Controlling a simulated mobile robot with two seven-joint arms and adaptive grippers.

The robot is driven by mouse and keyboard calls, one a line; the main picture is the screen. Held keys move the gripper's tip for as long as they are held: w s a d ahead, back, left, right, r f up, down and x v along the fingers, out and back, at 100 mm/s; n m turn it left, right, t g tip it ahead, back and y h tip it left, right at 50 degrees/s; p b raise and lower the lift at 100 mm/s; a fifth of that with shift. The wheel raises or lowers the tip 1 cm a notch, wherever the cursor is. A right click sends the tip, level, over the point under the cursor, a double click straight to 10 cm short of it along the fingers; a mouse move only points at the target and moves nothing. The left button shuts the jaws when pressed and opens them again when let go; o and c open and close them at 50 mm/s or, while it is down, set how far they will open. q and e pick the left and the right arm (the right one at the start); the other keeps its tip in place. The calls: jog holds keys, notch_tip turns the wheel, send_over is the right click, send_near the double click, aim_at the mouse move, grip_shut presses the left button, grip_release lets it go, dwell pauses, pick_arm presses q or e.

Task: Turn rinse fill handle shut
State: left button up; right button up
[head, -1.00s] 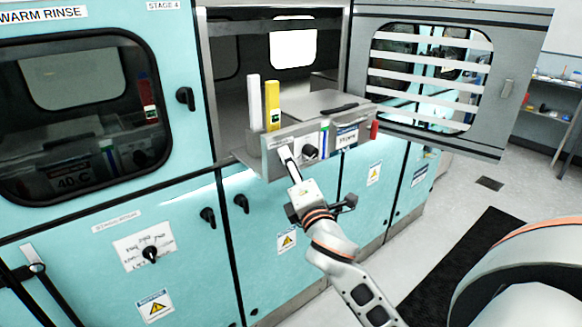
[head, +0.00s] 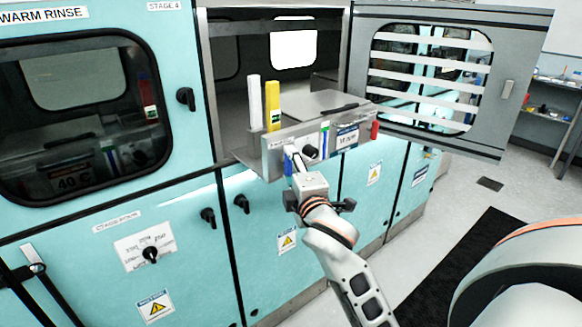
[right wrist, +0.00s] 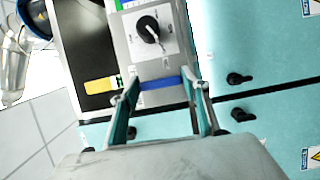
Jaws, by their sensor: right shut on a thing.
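The rinse fill handle (right wrist: 160,84) appears as a short blue bar on the grey front panel of the pulled-out module. In the head view its blue part (head: 288,161) shows at the panel's lower left, partly hidden by my gripper. My right gripper (head: 292,168) is at this panel, reaching up from below. In the right wrist view my right gripper's two fingers (right wrist: 163,98) stand on either side of the blue bar and are shut on it. The inner contact is hard to see. My left gripper is not in view.
A black knob (head: 310,152) on a white plate sits just right of the handle. White and yellow upright pieces (head: 272,105) stand behind the panel. An open grey door with slats (head: 505,110) is on the right. More black knobs (head: 208,215) dot the teal cabinet front.

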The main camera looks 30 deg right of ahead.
jog(key=o, duration=1.1)
jog(key=shift+v, duration=3.75)
jog(key=shift+r, duration=0.1)
